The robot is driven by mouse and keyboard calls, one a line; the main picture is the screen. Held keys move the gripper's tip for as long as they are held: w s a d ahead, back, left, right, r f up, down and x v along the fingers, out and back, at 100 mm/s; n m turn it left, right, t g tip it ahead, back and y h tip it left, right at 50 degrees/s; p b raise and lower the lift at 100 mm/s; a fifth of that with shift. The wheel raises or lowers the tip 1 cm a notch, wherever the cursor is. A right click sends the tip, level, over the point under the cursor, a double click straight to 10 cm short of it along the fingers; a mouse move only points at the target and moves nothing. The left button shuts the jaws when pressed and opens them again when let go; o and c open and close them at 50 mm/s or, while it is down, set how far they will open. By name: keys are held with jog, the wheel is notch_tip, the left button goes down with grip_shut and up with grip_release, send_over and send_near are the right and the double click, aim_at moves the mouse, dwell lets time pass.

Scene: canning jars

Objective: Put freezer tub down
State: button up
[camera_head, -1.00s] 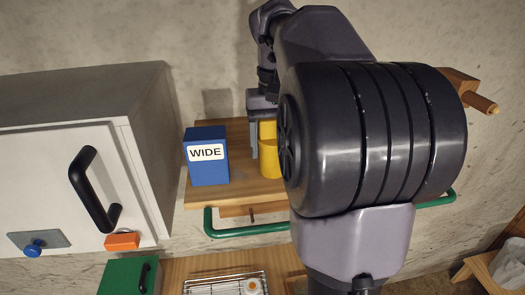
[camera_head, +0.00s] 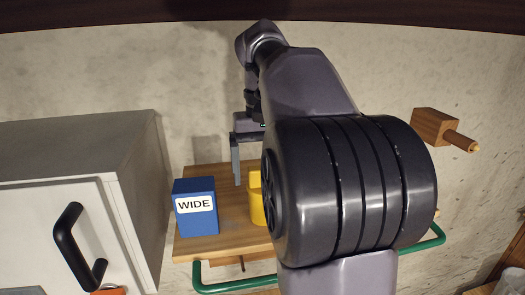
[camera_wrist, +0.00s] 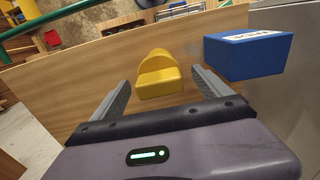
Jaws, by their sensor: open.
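A yellow tub-like object (camera_head: 257,203), which I take to be the freezer tub, rests on a wooden shelf (camera_head: 205,250). It has a raised rounded back, clear in the wrist view (camera_wrist: 158,78). In the head view my arm hides its right side. My gripper (camera_head: 243,180) is open and empty, with its fingertips above and a little left of the tub. In the wrist view the fingers (camera_wrist: 160,84) spread to either side of the tub, apart from it.
A blue box labelled WIDE (camera_head: 196,222) stands on the shelf left of the tub, close by. A grey cabinet with a black handle (camera_head: 75,245) is further left. A green rail (camera_head: 225,287) runs along the shelf front. A wooden peg block (camera_head: 436,127) is on the wall.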

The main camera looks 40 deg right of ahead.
notch_tip(320, 180, up, 6)
jog(key=shift+r+p, duration=0.2)
jog(key=shift+p, duration=0.9)
jog(key=s+a+f+t, duration=0.2)
jog(key=s+a+f, duration=0.2)
jog(key=a, duration=0.5)
jog(key=s+a+f+n+t+y, duration=0.1)
jog(key=s+a+f, duration=0.3)
jog(key=a, duration=0.5)
jog(key=s+a+f+n+t+y, duration=0.1)
jog(key=s+a+f+t, duration=0.2)
jog(key=a+f, duration=0.4)
jog(key=shift+s+a+f, duration=0.25)
jog(key=shift+s+a, duration=0.65)
jog(key=shift+a, duration=0.05)
